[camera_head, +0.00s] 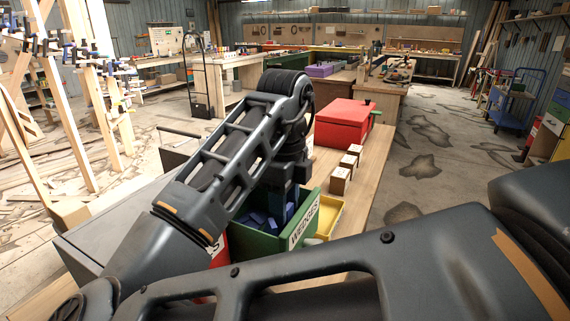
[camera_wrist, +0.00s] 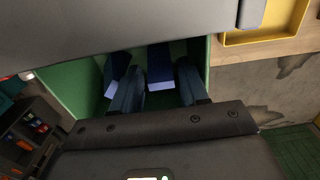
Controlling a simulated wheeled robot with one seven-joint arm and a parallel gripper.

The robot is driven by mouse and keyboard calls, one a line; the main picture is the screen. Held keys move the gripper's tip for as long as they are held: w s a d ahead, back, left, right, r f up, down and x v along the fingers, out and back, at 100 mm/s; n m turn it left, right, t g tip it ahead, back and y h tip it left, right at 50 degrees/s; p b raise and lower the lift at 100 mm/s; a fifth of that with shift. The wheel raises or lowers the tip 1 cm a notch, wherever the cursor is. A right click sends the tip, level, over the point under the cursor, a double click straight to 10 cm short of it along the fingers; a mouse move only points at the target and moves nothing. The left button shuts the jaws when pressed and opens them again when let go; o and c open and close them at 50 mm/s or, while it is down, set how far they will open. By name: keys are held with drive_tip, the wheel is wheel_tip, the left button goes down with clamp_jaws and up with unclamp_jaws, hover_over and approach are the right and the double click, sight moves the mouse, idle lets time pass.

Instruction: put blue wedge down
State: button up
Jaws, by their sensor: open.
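The green bin (camera_head: 263,244) with a WEDGES label stands on the wooden workbench and holds several blue wedges (camera_head: 258,220). In the wrist view I look down past the green bin's wall (camera_wrist: 75,88) at two blue wedges, one toward the left (camera_wrist: 117,68) and one (camera_wrist: 160,72) in view between my fingers. My gripper (camera_wrist: 160,84) is open, its two dark fingers reaching down into the bin. Whether a finger touches a wedge cannot be told. In the head view my gripper (camera_head: 288,192) is over the bin, partly hidden by the bin and my arm.
A yellow tray (camera_head: 328,216) sits right beside the bin, and a red bin (camera_head: 219,250) shows partly on its left. A red box (camera_head: 342,123) and small wooden blocks (camera_head: 340,180) stand farther along the bench (camera_head: 372,165). The floor to the right is open.

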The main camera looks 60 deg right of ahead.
wheel_tip(320, 180, up, 10)
drive_tip(key=shift+f, duration=0.15)
idle(0.7)
